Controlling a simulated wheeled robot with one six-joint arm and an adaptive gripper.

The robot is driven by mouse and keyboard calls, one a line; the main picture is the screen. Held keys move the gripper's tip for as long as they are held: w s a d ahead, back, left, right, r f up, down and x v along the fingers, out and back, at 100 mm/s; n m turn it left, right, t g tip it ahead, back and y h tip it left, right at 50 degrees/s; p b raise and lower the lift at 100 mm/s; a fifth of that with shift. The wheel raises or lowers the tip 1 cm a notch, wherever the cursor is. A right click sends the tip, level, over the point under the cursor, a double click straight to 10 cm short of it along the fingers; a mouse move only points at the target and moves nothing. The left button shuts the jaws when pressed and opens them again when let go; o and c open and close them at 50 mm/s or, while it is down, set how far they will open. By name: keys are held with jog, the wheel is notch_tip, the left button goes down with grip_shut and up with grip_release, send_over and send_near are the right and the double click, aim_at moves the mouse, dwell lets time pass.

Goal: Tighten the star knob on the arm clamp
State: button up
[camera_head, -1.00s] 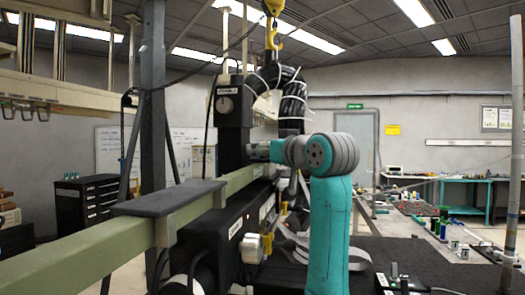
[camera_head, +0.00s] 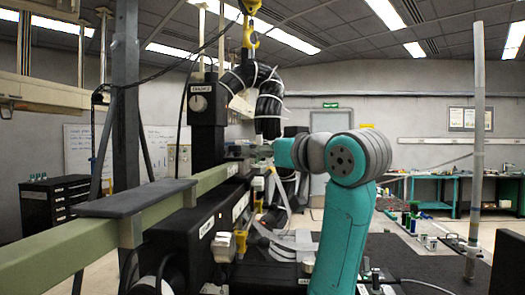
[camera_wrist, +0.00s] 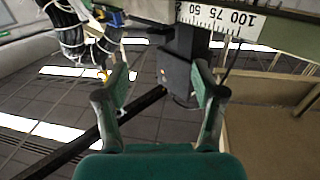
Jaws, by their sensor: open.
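My gripper (camera_wrist: 160,78) is open and empty in the wrist view, its two green-and-grey fingers spread wide. A black block (camera_wrist: 176,70) hangs below the scaled rail beyond the fingers, partly between them; a small rounded dark end (camera_wrist: 186,100) shows at its lower end. I cannot tell whether this is the star knob. In the head view my teal arm reaches left toward the black column (camera_head: 207,135) on the green beam, and my fingers cannot be made out there. The column carries a round pale dial or knob (camera_head: 198,102). No clear star shape shows.
A green beam (camera_head: 165,203) crosses the left; its pale scale (camera_wrist: 222,18) shows in the wrist view. Thick black cables (camera_head: 268,98) hang under a yellow hook (camera_head: 248,36). A grey upright pole (camera_head: 476,140) stands right. A dark bench top (camera_head: 420,255) holds small parts.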

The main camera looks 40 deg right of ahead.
jog(key=n+g+y, duration=0.2)
jog(key=n+y, duration=0.5)
jog(key=y, duration=0.4)
send_near(238, 149)
jog(key=d, duration=0.1)
jog(key=x, duration=1.1)
jog(key=shift+w+d, duration=0.3)
jog(key=shift+d, duration=0.05)
jog(key=c, duration=1.2)
